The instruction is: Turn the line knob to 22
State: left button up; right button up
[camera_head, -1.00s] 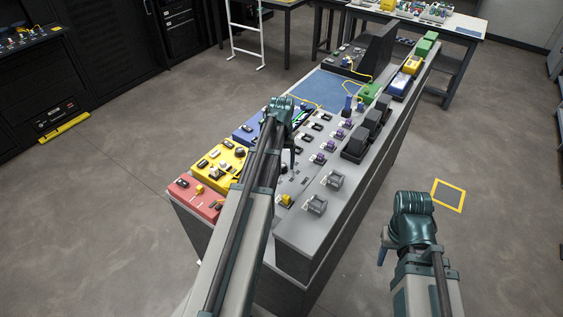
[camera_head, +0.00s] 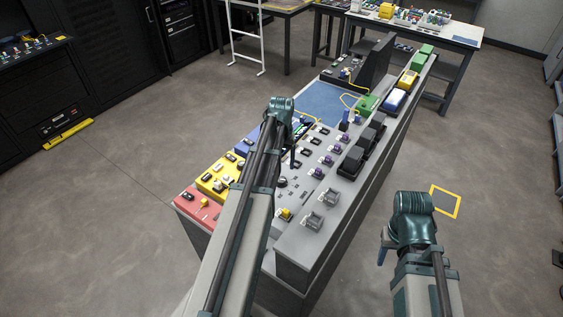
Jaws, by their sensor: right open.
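The long grey console (camera_head: 318,238) runs from the near middle to the upper right. A small round dark knob (camera_head: 282,181) stands on its grey top beside my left forearm; I cannot tell whether it is the line knob, and no scale or number is readable. My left gripper (camera_head: 293,157) hangs over the console, mostly hidden behind its own wrist; I cannot see whether its jaws are open. My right gripper (camera_head: 383,249) is open, in front of the console's right side over the floor, partly hidden by its wrist, and touches nothing visible.
The console carries a red panel (camera_head: 197,206), a yellow panel (camera_head: 212,179), purple-topped parts (camera_head: 335,150) and black blocks (camera_head: 352,161). A white-topped table (camera_head: 430,27) stands behind. Black cabinets line the left. Floor is free on both sides.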

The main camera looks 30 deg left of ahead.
pick_arm(q)
notch_tip(320, 180, up, 6)
jog(key=p, duration=0.5)
pick_arm(e)
notch_tip(320, 180, up, 6)
